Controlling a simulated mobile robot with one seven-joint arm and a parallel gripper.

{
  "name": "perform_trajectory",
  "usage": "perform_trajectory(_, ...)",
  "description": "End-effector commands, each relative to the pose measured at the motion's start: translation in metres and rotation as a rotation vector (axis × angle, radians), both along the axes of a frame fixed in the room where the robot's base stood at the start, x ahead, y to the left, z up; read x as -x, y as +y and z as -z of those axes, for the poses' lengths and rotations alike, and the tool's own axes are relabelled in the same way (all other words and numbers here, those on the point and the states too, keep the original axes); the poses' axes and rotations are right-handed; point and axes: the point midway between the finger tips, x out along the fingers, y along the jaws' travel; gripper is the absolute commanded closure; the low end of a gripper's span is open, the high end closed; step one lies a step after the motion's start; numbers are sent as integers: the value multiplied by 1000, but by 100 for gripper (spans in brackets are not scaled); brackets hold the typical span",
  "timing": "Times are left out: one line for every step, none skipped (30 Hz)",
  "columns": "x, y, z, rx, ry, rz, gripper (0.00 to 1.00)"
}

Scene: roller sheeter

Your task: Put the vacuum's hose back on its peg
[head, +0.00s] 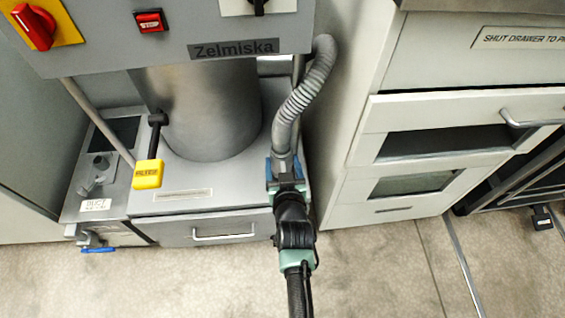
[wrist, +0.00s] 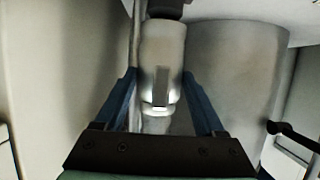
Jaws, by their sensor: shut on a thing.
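The grey ribbed hose (head: 304,92) curves down from the right side of the machine marked "Zelmiska" in the head view. My gripper (head: 283,168) is at its lower end, with blue fingers on either side. In the wrist view my gripper (wrist: 159,78) is shut on the smooth grey hose end (wrist: 163,50), which has a light band and a grey strip. A black piece (wrist: 165,8) shows above it at the top edge; I cannot tell whether it is the peg. I cannot make out the peg in the head view.
The machine's grey column (head: 208,115) stands just left of the hose. A yellow tag block (head: 148,174) on a black handle hangs before it. A drawer (head: 205,230) is below. A white drawer cabinet (head: 425,140) stands close on the right. The floor in front is clear.

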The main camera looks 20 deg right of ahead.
Motion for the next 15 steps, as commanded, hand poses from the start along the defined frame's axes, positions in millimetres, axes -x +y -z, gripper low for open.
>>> perform_trajectory(-2,0,-2,2,-7,0,100)
perform_trajectory(-2,0,-2,2,-7,0,100)
perform_trajectory(-2,0,-1,3,-6,0,100)
perform_trajectory(-2,0,-1,2,-7,0,100)
perform_trajectory(-2,0,-1,2,-7,0,100)
perform_trajectory(-2,-1,-2,2,-7,0,100)
perform_trajectory(-2,-1,-2,2,-7,0,100)
perform_trajectory(-2,-1,-2,2,-7,0,100)
perform_trajectory(-2,-1,-2,2,-7,0,100)
perform_trajectory(-2,-1,-1,2,-7,0,100)
perform_trajectory(-2,-1,-1,2,-7,0,100)
perform_trajectory(-2,-1,-1,2,-7,0,100)
perform_trajectory(-2,-1,0,2,-7,0,100)
perform_trajectory(-2,-1,0,2,-7,0,100)
perform_trajectory(-2,-1,1,2,-7,0,100)
